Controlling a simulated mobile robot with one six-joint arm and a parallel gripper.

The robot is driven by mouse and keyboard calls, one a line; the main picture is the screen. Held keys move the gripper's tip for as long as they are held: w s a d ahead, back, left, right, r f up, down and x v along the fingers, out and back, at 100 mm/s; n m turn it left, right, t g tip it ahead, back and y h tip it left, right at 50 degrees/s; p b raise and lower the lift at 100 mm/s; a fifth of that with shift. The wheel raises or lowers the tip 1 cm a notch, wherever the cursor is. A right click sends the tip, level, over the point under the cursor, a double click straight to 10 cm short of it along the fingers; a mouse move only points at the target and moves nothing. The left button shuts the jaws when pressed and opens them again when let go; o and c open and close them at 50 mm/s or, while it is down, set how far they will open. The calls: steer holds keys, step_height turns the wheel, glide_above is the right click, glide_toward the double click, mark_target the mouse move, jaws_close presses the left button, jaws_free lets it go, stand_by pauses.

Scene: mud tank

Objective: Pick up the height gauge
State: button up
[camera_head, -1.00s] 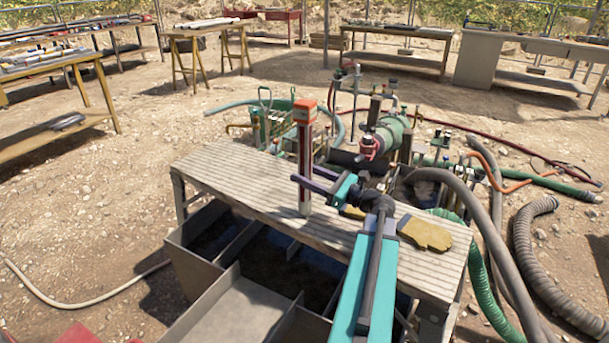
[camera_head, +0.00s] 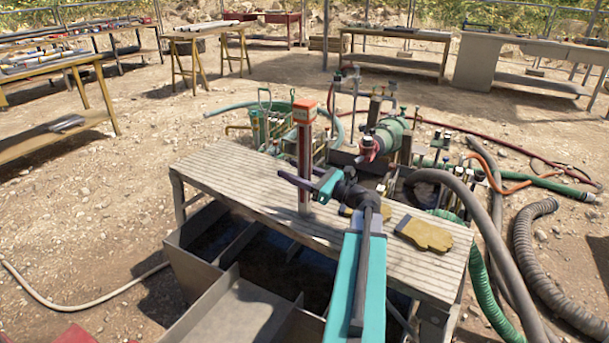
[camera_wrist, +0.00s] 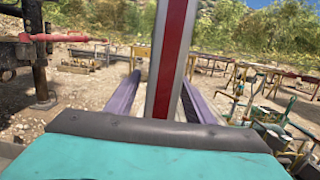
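The height gauge (camera_head: 304,150) is an upright red-and-white post with an orange top, standing on the ribbed bench (camera_head: 235,175). In the wrist view its post (camera_wrist: 168,60) rises in front of my palm, between my two purple fingers. My gripper (camera_head: 290,179) is at the middle to lower part of the post. It also shows in the wrist view (camera_wrist: 158,78), with the fingers spread. A gap shows between the left finger and the post. The right finger lies close beside the post, and I cannot tell whether it touches. The palm hides the post's lower part in the wrist view.
A yellow glove (camera_head: 424,234) lies on the bench to the right of the gauge, with another partly hidden behind my arm. Green pump equipment (camera_head: 388,135) and hoses stand behind the bench. A divided metal tank (camera_head: 200,270) is in front. The bench's left part is clear.

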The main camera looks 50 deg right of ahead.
jaws_close()
steer(key=shift+r, duration=0.1)
steer(key=s+r+p, duration=0.2)
steer(key=s+p, duration=0.2)
steer(key=s, duration=0.3)
steer(key=s+a+r+p, duration=0.1)
steer(key=s+r+p, duration=0.2)
steer(key=s, duration=0.5)
steer(key=shift+s+a+p, duration=0.25)
steer(key=shift+s+p, duration=0.05)
steer(key=shift+p, duration=0.55)
steer(key=shift+s+p, duration=0.2)
steer(key=shift+p, duration=0.1)
